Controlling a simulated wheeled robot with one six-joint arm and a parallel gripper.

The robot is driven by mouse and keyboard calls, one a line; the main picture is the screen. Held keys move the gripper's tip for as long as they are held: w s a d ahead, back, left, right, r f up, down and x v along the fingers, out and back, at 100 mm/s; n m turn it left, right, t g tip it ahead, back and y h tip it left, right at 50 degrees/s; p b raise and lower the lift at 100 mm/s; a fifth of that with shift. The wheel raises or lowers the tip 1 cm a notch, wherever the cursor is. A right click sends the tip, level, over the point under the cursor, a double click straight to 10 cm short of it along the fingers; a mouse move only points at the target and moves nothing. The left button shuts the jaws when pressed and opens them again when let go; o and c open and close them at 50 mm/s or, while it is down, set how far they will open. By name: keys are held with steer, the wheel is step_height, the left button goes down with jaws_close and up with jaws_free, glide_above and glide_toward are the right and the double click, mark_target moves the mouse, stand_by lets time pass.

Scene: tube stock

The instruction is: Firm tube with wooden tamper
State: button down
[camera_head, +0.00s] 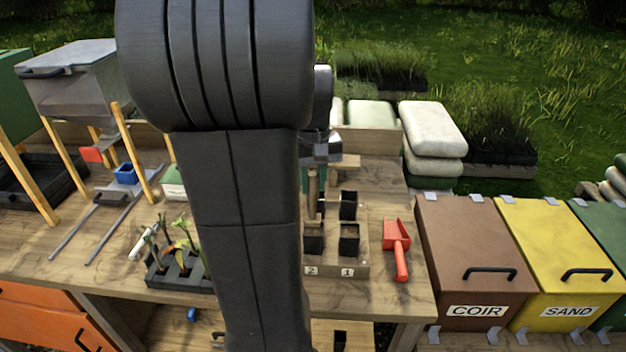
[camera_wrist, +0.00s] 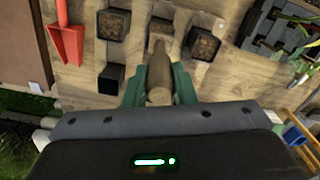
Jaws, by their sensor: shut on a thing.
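My gripper (camera_wrist: 158,82) has green fingers, shut on the wooden tamper (camera_wrist: 159,68). In the head view the tamper (camera_head: 312,186) hangs roughly upright beside my arm, over the left side of a wooden tube tray (camera_head: 335,270) labelled 2 and 1. Two square black tubes with brown fill stand at the front: the left tube (camera_head: 314,240) by label 2 and the right tube (camera_head: 349,240) by label 1. A dark-looking tube (camera_head: 348,206) stands behind the right one. I cannot tell whether the tamper's lower end touches anything.
A red scoop (camera_head: 398,248) lies right of the tray. A black seedling tray (camera_head: 170,278) stands on the left, partly behind my arm. Brown COIR (camera_head: 470,245) and yellow SAND (camera_head: 555,245) bins stand at right. Metal rails (camera_head: 110,215) lie at left.

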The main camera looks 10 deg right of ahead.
mark_target(313, 197)
steer(key=shift+f, duration=0.15)
steer(key=shift+f+b, duration=0.35)
steer(key=shift+f, duration=0.4)
steer(key=shift+f+b, duration=0.6)
steer(key=shift+f, duration=0.85)
stand_by(2.2)
steer(key=shift+r+p, duration=3.6)
steer(key=shift+r, duration=1.95)
